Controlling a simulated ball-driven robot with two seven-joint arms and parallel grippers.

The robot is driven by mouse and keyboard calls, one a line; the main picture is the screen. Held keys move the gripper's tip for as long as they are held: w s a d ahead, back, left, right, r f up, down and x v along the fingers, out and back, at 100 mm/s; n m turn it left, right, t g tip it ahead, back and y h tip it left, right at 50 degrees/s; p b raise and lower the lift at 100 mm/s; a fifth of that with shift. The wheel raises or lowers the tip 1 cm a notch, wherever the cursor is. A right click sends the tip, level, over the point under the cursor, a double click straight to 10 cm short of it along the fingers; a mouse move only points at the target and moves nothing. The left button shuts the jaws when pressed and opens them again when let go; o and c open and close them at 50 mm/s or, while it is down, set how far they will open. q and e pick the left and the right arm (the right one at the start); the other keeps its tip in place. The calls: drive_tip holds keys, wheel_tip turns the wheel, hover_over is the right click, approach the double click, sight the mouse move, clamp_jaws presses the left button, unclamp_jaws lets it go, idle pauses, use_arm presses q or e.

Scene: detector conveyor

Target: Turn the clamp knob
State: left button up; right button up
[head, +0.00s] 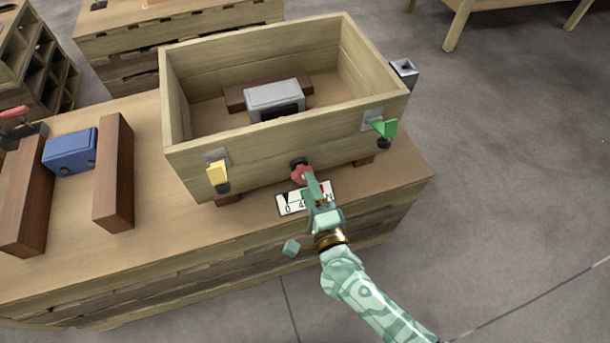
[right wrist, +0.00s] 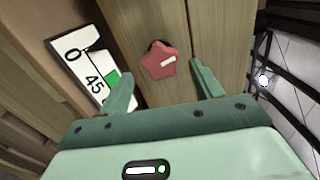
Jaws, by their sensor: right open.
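The clamp knob is a red star-shaped knob (head: 299,175) on the front wall of a wooden box (head: 262,158). In the right wrist view the knob (right wrist: 159,60) has a white mark and a dark mount behind it. My right gripper (head: 311,180) is at the knob. In the right wrist view its two open fingers (right wrist: 160,74) stand either side of the knob, apart from it. A white scale plate (head: 289,204) lies below the knob; the plate (right wrist: 85,65) shows 0, 45 and a green patch. My arm hides part of it in the head view.
A yellow lever (head: 217,173) and a green lever (head: 384,128) stick out from the box front on either side. A grey block (head: 275,97) sits inside the box. A blue block (head: 70,152) stands between wooden bars at left. Floor is clear at right.

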use_arm(q)
drive_tip(key=shift+w+d+r+p, duration=0.15)
drive_tip(key=shift+w+r+p, duration=0.1)
drive_tip(key=shift+r+p, duration=0.35)
drive_tip(key=shift+w+d+r+p, duration=0.15)
drive_tip(key=shift+w+r+p, duration=0.1)
drive_tip(key=shift+r+p, duration=0.3)
use_arm(e)
drive_tip(key=v, duration=1.1)
drive_tip(key=shift+s, duration=0.25)
use_arm(q)
drive_tip(key=shift+a, duration=0.15)
use_arm(e)
drive_tip(key=shift+d, duration=0.1)
